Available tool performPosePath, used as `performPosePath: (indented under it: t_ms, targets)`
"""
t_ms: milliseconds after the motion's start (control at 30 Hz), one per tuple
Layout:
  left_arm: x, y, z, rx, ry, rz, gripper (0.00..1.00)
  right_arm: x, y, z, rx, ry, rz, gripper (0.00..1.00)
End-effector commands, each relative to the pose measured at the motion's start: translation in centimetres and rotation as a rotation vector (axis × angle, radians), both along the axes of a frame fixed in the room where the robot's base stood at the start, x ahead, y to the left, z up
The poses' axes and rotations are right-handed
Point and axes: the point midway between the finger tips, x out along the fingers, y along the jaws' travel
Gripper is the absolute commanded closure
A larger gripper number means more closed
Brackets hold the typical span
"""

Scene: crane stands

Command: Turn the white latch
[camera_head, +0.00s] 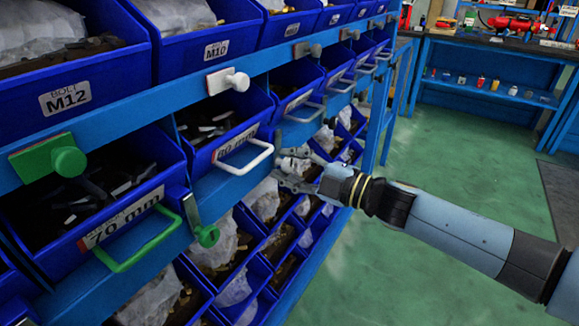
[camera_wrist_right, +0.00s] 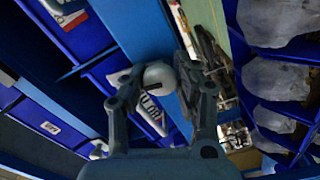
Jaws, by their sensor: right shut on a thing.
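The white latch (camera_wrist_right: 158,75) shows in the right wrist view as a round white knob on the blue frame, between the two fingers of my right gripper (camera_wrist_right: 156,88). In the head view my right gripper (camera_head: 289,171) reaches in from the right, just beside the white-handled drawer (camera_head: 243,157). It is shut on the latch's knob, and its fingers cover much of it. The latch's exact angle is hard to tell. My left gripper is in neither view.
A white knob on a plate (camera_head: 228,81) sits on the rail above. A green knob (camera_head: 68,161), green handle (camera_head: 140,240) and green latch (camera_head: 208,236) are at the left. Blue bins hold bagged parts. Green floor (camera_head: 440,160) is clear toward a far workbench (camera_head: 490,90).

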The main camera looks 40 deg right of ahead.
Motion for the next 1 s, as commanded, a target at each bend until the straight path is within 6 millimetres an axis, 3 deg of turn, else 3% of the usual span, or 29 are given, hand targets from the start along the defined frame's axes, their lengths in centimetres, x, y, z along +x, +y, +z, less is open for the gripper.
performPosePath:
  t_ms: [667,700,867,1000]
  targets:
    - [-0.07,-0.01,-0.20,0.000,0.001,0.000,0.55,-0.09,0.00,-0.14,-0.058,-0.021,0.000,1.00]
    - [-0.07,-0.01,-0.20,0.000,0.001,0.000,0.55,-0.09,0.00,-0.14,-0.058,-0.021,0.000,0.67]
    - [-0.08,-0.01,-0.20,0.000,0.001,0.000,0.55,-0.05,0.00,-0.10,-0.057,-0.021,0.000,0.46]
    - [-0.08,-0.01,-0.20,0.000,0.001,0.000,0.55,-0.03,0.00,-0.06,-0.057,-0.022,0.000,0.45]
